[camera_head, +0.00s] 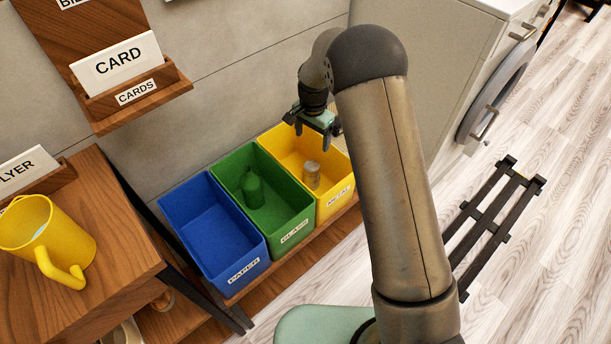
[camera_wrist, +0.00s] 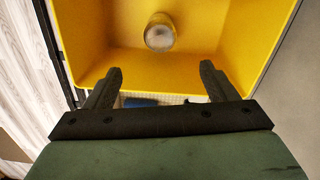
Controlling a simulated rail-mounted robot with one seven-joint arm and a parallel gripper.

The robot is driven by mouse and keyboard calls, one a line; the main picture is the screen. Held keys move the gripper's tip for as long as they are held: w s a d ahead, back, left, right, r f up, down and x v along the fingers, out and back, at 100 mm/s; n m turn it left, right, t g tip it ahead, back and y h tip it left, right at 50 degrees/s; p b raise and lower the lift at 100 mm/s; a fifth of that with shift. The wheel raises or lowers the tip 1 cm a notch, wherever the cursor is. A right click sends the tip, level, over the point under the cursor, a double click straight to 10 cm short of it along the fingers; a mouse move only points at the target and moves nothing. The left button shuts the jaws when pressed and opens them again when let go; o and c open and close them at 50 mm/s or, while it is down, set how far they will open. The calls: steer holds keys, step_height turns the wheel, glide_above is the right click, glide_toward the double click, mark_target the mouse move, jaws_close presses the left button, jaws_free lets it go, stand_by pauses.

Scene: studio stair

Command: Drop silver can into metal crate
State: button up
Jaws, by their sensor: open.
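The silver can (camera_head: 312,174) stands inside the yellow metal crate (camera_head: 335,207), which has a METAL label on its front. In the wrist view the can (camera_wrist: 160,33) shows within the yellow crate (camera_wrist: 245,55), beyond my fingertips and apart from them. My gripper (camera_head: 311,137) is above the back part of the yellow crate. In the wrist view its two fingers (camera_wrist: 161,78) are spread, with nothing held between them.
The green glass crate (camera_head: 294,232) holds a green bottle (camera_head: 252,188). The blue paper crate (camera_head: 242,270) stands left of it and looks empty. A wooden cabinet with a yellow mug (camera_head: 50,235) is at left. A dark rack (camera_head: 495,215) lies on the floor at right.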

step_height(320, 180, up, 16)
steer(key=shift+f, duration=0.2)
stand_by(0.4)
steer(key=s+d+r+n+p, duration=0.2)
steer(key=s+d+r, duration=0.3)
steer(key=s, duration=0.3)
steer(key=s+d+r+n+p, duration=0.2)
steer(key=s+d+r, duration=0.35)
steer(key=s, duration=0.25)
steer(key=s+d+f+n+p, duration=0.1)
steer(key=s+d, duration=0.1)
steer(key=s, duration=0.7)
steer(key=s+d+n+p, duration=0.1)
steer(key=s+d+n, duration=0.1)
steer(key=s, duration=0.7)
steer(key=shift+s+d+f+p, duration=0.15)
steer(key=shift+d+f+p, duration=0.25)
steer(key=shift+d, duration=0.4)
